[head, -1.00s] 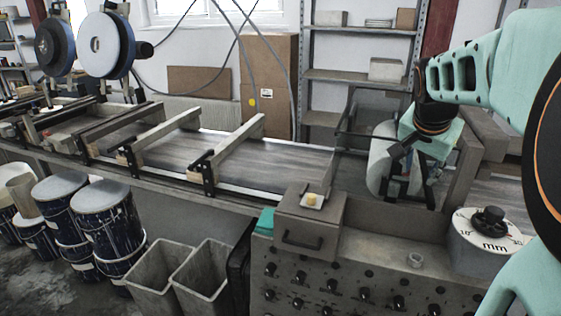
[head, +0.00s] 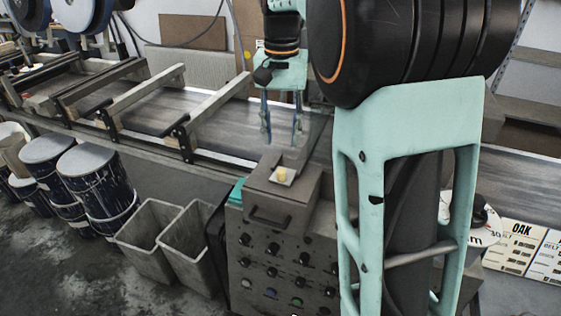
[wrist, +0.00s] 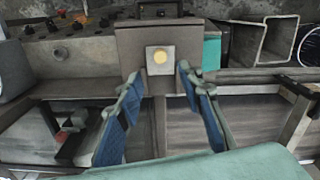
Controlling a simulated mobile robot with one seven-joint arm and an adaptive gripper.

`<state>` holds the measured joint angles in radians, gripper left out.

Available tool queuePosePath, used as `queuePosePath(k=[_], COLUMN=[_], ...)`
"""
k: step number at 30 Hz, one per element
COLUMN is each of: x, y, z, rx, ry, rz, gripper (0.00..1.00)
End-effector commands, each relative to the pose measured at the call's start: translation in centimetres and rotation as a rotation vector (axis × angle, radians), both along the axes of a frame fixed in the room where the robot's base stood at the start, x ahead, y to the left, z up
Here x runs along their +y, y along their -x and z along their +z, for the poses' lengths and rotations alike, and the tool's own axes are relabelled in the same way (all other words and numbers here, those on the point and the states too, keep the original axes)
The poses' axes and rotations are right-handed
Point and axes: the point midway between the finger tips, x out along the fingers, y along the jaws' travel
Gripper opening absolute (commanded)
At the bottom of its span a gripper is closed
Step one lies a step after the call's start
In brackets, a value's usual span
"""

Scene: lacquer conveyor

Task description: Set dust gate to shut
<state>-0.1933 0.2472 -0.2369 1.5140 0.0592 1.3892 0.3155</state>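No label reading "dust gate" is legible, so I cannot tell for sure which part it is. A brown-grey box (head: 300,190) with a bar handle (head: 268,216) on its front stands at the end of the control cabinet. In the wrist view the box (wrist: 128,45) and button (wrist: 160,56) are straight ahead. My gripper (head: 282,138) hangs above and behind the box, beside the conveyor. Its blue fingers are spread apart and empty, on either side of the button in the wrist view (wrist: 158,76).
The cabinet front carries several knobs (head: 275,255). A conveyor with cross bars (head: 215,100) runs behind. Two open bins (head: 150,240) and dark drums (head: 95,180) stand at left. A dial (head: 487,222) and an "OAK" card (head: 515,245) are partly visible at right.

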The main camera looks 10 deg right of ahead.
Motion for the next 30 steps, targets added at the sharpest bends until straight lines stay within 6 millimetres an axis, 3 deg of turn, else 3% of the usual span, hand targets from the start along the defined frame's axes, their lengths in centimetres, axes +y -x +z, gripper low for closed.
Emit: queuePosePath(k=[15, 21, 29, 30], x=[0.0, 0.0, 0.0, 0.0], y=[0.1, 0.0, 0.0, 0.0], z=[-8.8, -10.0, -10.1, -10.1], rx=[0.001, -0.002, -0.002, -0.002], ry=[0.001, 0.001, 0.001, 0.001], rz=[-0.001, -0.001, -0.001, -0.001], gripper=[0.34, 0.34, 0.34, 0.3])
